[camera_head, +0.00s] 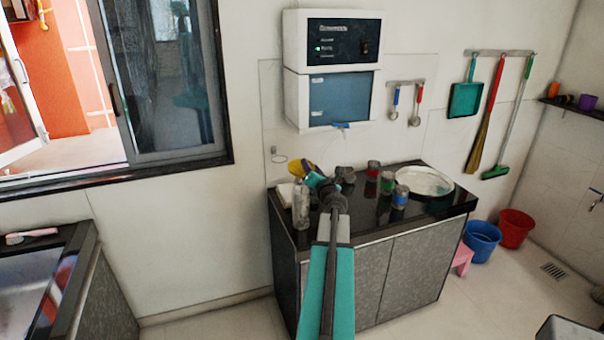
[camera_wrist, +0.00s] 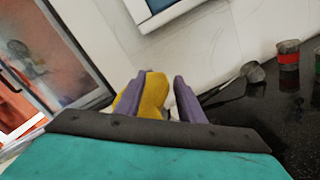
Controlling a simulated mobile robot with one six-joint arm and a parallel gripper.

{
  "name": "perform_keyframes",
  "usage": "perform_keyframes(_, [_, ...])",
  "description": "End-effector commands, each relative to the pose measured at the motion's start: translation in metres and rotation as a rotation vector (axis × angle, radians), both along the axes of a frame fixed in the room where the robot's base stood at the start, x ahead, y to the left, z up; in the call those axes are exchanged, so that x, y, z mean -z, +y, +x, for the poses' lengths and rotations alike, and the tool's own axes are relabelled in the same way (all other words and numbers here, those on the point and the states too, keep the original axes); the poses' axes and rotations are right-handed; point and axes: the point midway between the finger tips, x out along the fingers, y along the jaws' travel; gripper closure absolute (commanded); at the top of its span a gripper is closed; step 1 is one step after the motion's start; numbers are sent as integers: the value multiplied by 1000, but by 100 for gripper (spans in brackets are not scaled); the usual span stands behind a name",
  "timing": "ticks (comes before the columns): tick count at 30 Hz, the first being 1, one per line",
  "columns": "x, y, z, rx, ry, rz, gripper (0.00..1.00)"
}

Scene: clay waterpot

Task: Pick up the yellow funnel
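The yellow funnel (camera_head: 297,169) is at the back left corner of the dark counter in the head view, partly hidden by my gripper (camera_head: 309,173). In the wrist view the yellow funnel (camera_wrist: 154,96) shows between the two purple fingers of my gripper (camera_wrist: 157,92). The fingers stand apart. The left finger overlaps the funnel's edge, and a narrow gap shows between the funnel and the right finger. I cannot tell whether the left finger touches it, or whether the funnel rests on the counter.
A clear bottle (camera_head: 300,205) stands just below the funnel at the counter's left edge. A dark rounded thing (camera_head: 345,174), several tins including a red one (camera_head: 373,170), and a round tray (camera_head: 437,182) lie to the right. A white appliance (camera_head: 333,68) hangs above on the wall.

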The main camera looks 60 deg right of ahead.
Motion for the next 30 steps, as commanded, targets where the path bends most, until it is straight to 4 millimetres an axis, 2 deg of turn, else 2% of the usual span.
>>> perform_keyframes(7, [0, -10, 11, 0, -1, 2, 65])
perform_keyframes(25, [0, -10, 11, 1, -1, 0, 65])
perform_keyframes(30, [0, -10, 11, 1, -1, 0, 93])
